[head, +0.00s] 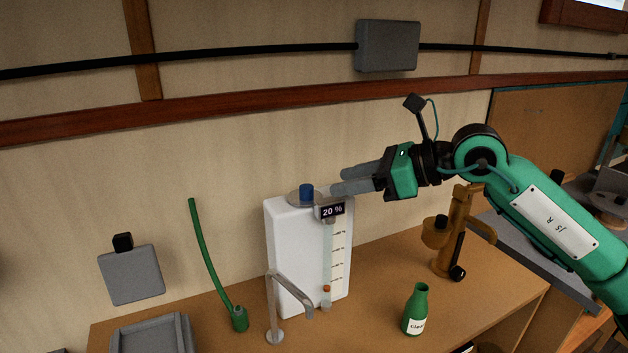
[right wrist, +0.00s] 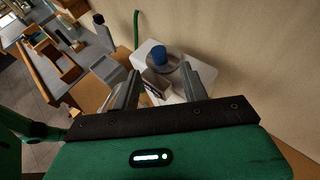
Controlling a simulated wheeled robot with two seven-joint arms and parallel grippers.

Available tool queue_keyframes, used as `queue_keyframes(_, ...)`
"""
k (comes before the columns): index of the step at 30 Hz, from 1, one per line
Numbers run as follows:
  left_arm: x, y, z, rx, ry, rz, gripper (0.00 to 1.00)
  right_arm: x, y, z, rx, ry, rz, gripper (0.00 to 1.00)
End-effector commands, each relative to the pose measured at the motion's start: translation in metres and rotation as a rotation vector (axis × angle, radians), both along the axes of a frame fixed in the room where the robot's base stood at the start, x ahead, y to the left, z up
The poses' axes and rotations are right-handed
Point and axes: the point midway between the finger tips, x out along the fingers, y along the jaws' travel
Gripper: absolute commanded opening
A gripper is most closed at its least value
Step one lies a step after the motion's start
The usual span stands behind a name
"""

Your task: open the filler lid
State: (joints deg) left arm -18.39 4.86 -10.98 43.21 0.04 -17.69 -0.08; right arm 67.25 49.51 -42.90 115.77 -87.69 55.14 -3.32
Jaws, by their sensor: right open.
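The filler (head: 290,245) is a white upright box on the wooden bench, with a gauge and a display reading 20 %. On its top lies a round grey lid (head: 296,198) with a blue knob (head: 306,191). The lid looks closed. In the right wrist view the blue knob (right wrist: 159,59) shows ahead, between and beyond the fingertips. My right gripper (head: 338,180) is open and empty, just right of the lid at about its height. It does not appear to touch the knob. My left gripper is not in view.
A metal tap (head: 288,290) stands before the filler. A green bottle (head: 416,310) and a brass device (head: 452,235) stand to the right. A green hose (head: 208,255) rises at the left, near a grey tray (head: 150,335). The wall is close behind.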

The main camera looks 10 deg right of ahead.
Motion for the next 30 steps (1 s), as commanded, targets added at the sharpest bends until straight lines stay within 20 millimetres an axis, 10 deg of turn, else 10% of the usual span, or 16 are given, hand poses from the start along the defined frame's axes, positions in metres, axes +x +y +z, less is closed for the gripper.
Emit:
queue_keyframes(9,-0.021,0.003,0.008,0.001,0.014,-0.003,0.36,0.024,0.048,-0.020,0.002,0.001,0.001,0.45)
queue_keyframes(23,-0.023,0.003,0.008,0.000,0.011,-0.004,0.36,0.030,0.059,-0.028,0.001,0.000,0.000,0.45)
queue_keyframes(30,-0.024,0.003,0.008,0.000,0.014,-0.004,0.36,0.030,0.059,-0.028,0.001,0.000,0.000,0.02)
